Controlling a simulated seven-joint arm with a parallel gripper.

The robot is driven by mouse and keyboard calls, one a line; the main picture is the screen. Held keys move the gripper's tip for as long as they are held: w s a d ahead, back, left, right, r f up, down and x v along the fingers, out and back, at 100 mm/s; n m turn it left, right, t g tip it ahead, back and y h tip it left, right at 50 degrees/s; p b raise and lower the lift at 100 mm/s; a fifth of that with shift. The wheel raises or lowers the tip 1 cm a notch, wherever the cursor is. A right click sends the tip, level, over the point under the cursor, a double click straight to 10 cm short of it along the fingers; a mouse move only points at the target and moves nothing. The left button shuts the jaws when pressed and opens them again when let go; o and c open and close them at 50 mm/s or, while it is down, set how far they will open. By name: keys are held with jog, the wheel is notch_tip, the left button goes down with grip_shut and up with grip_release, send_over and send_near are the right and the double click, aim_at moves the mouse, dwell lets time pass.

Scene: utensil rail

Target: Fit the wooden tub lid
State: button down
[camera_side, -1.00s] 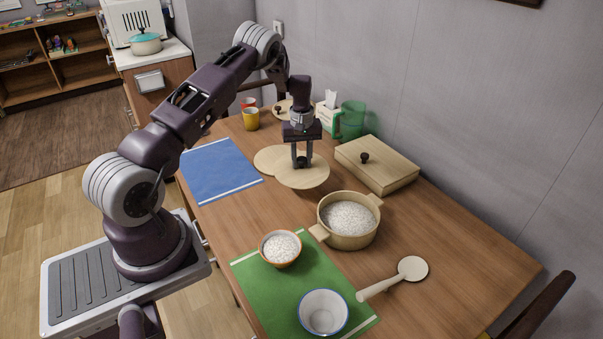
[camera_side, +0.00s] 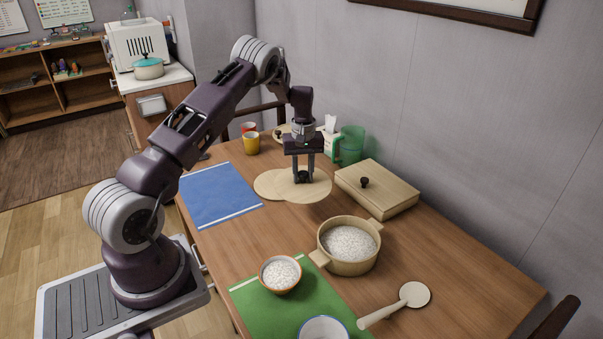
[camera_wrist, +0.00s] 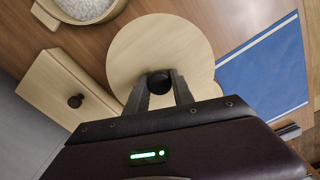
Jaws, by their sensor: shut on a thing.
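The round pale wooden lid (camera_side: 316,190) hangs from my gripper (camera_side: 303,178). The jaws are shut on its dark knob, which also shows between the fingers in the wrist view (camera_wrist: 160,82). The lid looks roughly level and raised above the table. The wooden tub (camera_side: 348,262) stands upright and uncovered in front of the lid, nearer the side camera, with white grain-like filling inside. Its edge shows at the top left of the wrist view (camera_wrist: 55,12). A pale round disc (camera_side: 265,186) lies on the table, partly hidden by the lid.
A rectangular wooden box (camera_side: 385,192) with a dark knob stands right of the lid. A blue mat (camera_side: 215,195) lies left. A filled bowl (camera_side: 281,275) and blue-rimmed bowl (camera_side: 324,329) are on a green mat (camera_side: 258,304). A spoon-like utensil (camera_side: 390,308) lies right; cups (camera_side: 251,144) stand behind.

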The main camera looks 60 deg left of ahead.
jog(key=d+r+m, duration=0.1)
jog(key=d+m, duration=0.1)
jog(key=d, duration=0.8)
jog(key=w+d+r+m, duration=0.1)
jog(key=d+r+m, duration=0.1)
jog(key=d, duration=0.9)
jog(key=shift+w+r+m+g+h, duration=0.15)
jog(key=shift+m+g+h, duration=0.15)
jog(key=shift+m, duration=0.2)
jog(key=shift+f, duration=2.95)
jog(key=shift+f, duration=1)
jog(key=c, duration=1)
grip_release()
